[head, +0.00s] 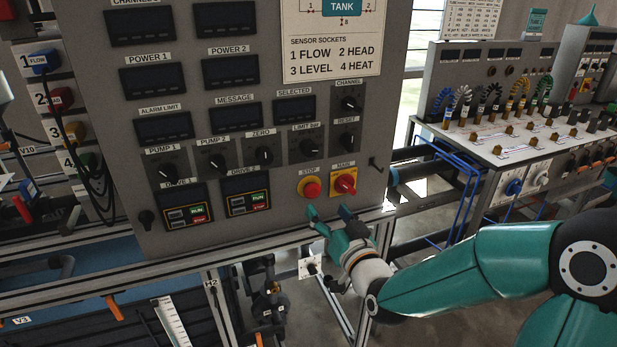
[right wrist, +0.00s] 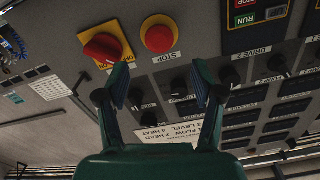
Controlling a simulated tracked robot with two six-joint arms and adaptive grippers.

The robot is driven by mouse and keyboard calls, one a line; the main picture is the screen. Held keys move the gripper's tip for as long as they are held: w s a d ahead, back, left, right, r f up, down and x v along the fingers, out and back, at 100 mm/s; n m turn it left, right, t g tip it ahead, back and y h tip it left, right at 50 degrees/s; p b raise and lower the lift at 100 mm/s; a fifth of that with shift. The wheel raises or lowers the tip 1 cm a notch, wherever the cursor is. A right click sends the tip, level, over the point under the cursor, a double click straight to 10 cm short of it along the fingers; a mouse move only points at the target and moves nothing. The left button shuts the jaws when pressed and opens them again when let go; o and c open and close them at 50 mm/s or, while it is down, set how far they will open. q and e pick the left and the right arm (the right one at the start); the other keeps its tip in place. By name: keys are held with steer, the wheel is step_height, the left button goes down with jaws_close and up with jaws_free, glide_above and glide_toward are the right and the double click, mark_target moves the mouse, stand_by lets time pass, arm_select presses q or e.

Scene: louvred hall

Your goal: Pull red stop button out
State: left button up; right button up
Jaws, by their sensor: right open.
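The red stop button (head: 312,189) sits on a yellow plate under the label STOP, at the lower right of the grey control panel (head: 290,222). It also shows in the right wrist view (right wrist: 159,38), where the picture is upside down. My right gripper (head: 328,211) is open and empty just below the button and the main switch. In the right wrist view its two fingers (right wrist: 160,85) are spread, with the button ahead between their lines and apart from both. My left gripper is not in view.
A red rotary main switch (head: 345,184) on a yellow plate is close beside the stop button. Black knobs (head: 264,155) and drive units (head: 246,195) are to the left. A bench with cables (head: 500,140) stands at right.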

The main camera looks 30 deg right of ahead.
mark_target(314, 191)
arm_select(q)
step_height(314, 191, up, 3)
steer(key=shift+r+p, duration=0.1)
steer(key=shift+p, duration=0.95)
arm_select(e)
steer(key=x, duration=0.9)
steer(key=shift+s, duration=0.1)
steer(key=shift+r, duration=0.1)
jaws_close()
